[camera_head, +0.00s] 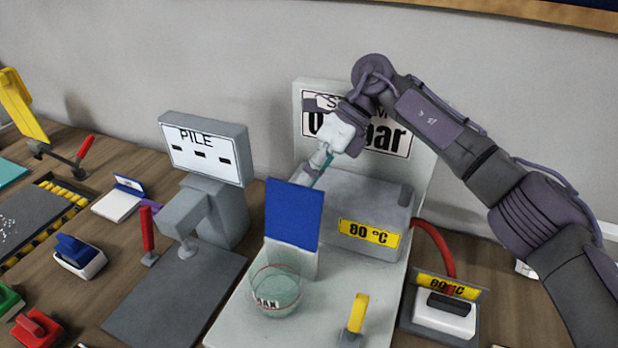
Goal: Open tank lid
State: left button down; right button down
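The tank is a grey box (350,197) with a yellow "80 °C" label, standing on a pale base below a white panel with partly covered black lettering. My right gripper (309,177) reaches down from the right arm to the tank's back left corner, behind a blue panel (293,214). A thin teal strip shows beside its fingers. The fingertips are small and partly hidden, so I cannot tell whether they touch the tank or hold anything. My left gripper is out of view.
A clear glass (277,291) stands before the blue panel, with a yellow lever (357,313) to its right. A red hose (438,245) curves down right of the tank. A "PILE" display machine (205,160) stands left. Several coloured switches crowd the left bench.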

jog(key=shift+s+f, duration=0.25)
jog(key=shift+f, duration=0.2)
jog(key=c, duration=1.2)
grip_release()
jog(key=shift+a+r, duration=0.1)
jog(key=shift+c, duration=0.2)
jog(key=shift+o, duration=0.3)
jog(key=shift+s+r, duration=0.1)
jog(key=shift+r, duration=0.05)
jog(key=v, duration=1.2)
jog(key=shift+a, duration=0.15)
